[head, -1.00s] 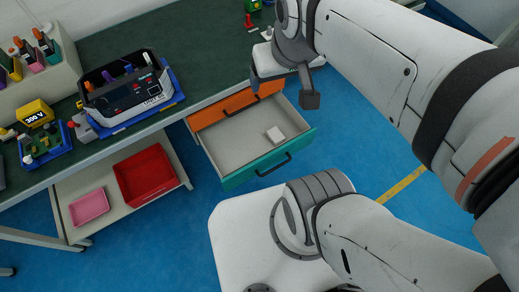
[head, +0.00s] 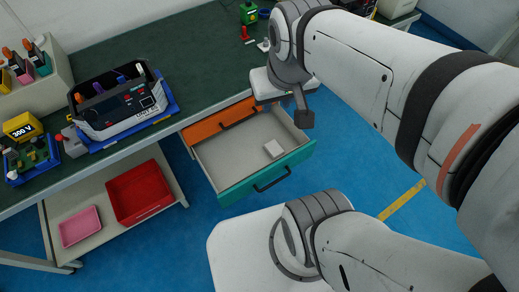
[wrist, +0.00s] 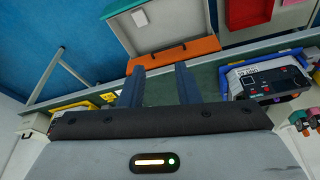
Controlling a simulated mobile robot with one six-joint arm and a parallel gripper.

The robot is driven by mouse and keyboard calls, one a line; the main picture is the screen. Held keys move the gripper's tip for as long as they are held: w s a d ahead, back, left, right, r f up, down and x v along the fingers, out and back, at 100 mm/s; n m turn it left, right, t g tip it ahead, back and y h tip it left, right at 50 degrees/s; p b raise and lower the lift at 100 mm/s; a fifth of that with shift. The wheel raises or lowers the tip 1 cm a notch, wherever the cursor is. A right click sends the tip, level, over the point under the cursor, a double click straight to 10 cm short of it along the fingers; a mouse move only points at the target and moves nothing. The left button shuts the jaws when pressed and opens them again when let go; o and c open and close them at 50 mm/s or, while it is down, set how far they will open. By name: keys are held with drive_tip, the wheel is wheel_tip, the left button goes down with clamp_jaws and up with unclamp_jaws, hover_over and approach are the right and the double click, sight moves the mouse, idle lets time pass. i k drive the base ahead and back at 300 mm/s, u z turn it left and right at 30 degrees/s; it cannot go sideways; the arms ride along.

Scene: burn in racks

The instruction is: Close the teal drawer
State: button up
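The teal drawer (head: 268,178) is pulled out from under the green-topped bench in the head view. It has a dark handle on its teal front, a grey inside, and a small white block (head: 273,148) lying in it. The orange drawer (head: 218,122) sits just above it and looks shut. My gripper (head: 303,118) is above the right side of the open drawer, apart from its front. In the wrist view my gripper's two fingers (wrist: 160,85) are spread with nothing between them. The orange front and part of the open drawer (wrist: 112,32) show beyond the fingers.
A black and white tool case (head: 122,105) and a yellow meter (head: 22,127) stand on the bench (head: 195,60). A red tray (head: 140,192) and a pink tray (head: 80,226) lie on the lower shelf. Blue floor is clear right of the drawer.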

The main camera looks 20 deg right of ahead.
sight(235, 161)
drive_tip(key=z, duration=0.85)
drive_tip(key=k, duration=1.6)
drive_tip(key=u, duration=1.15)
drive_tip(key=i, duration=1)
drive_tip(key=u, duration=0.05)
